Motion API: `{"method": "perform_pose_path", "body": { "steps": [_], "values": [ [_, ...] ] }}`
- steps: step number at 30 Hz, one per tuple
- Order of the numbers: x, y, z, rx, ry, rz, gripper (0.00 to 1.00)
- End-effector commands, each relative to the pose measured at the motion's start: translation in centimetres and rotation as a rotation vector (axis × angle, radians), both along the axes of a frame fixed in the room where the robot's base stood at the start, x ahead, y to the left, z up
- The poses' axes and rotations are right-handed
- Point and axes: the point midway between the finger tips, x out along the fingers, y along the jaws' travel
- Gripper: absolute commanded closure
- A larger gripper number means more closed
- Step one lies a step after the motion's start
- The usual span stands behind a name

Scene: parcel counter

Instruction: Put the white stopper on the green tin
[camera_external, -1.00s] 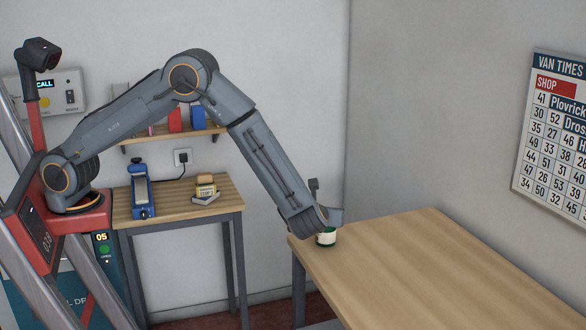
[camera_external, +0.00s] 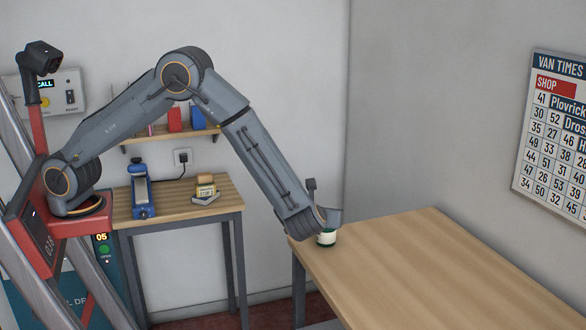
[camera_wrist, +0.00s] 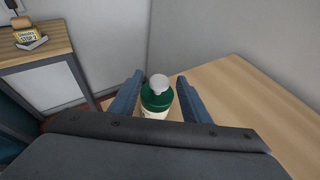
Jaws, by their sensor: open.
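The green tin (camera_wrist: 155,101) with a pale label stands near the left end of the large wooden table. It also shows under my gripper in the external view (camera_external: 326,239). The white stopper (camera_wrist: 158,83) appears on top of the tin, at its middle, in the wrist view; whether it is fully seated I cannot tell. It is hidden in the external view. My gripper (camera_wrist: 158,92) is open, with one blue-grey finger on each side of the tin and stopper and a gap beside each.
The large table (camera_external: 430,265) is bare to the right of the tin. A smaller table (camera_external: 180,204) at the left holds a blue device (camera_external: 140,190) and a yellow-and-grey item (camera_external: 206,188). A wall shelf (camera_external: 175,137) is behind my arm.

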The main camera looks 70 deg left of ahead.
Motion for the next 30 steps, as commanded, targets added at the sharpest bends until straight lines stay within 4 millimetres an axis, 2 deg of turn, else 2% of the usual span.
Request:
{"method": "perform_pose_path", "body": {
  "steps": [3,9,14,17,20,23,24,26,27,30],
  "values": [
    [-1.3,-2.1,0.8,-0.002,-0.002,-0.004,0.57],
    [-3.4,-5.0,2.3,-0.001,-0.002,-0.003,0.57],
    [-4.5,-6.3,3.1,0.0,-0.001,-0.002,0.57],
    [-5.0,-6.4,3.3,-0.009,0.0,0.009,0.57],
    [-6.3,-4.3,2.9,-0.076,0.01,0.077,0.57],
    [-9.5,0.2,1.7,-0.238,0.014,0.244,0.57],
    [-11.5,2.2,1.1,-0.327,0.009,0.339,0.57],
    [-14.8,4.9,0.1,-0.473,-0.013,0.505,0.57],
    [-17.2,6.3,-0.5,-0.574,-0.039,0.623,0.57],
    [-22.6,8.4,-1.6,-0.815,-0.14,0.931,0.57]
  ]
}}
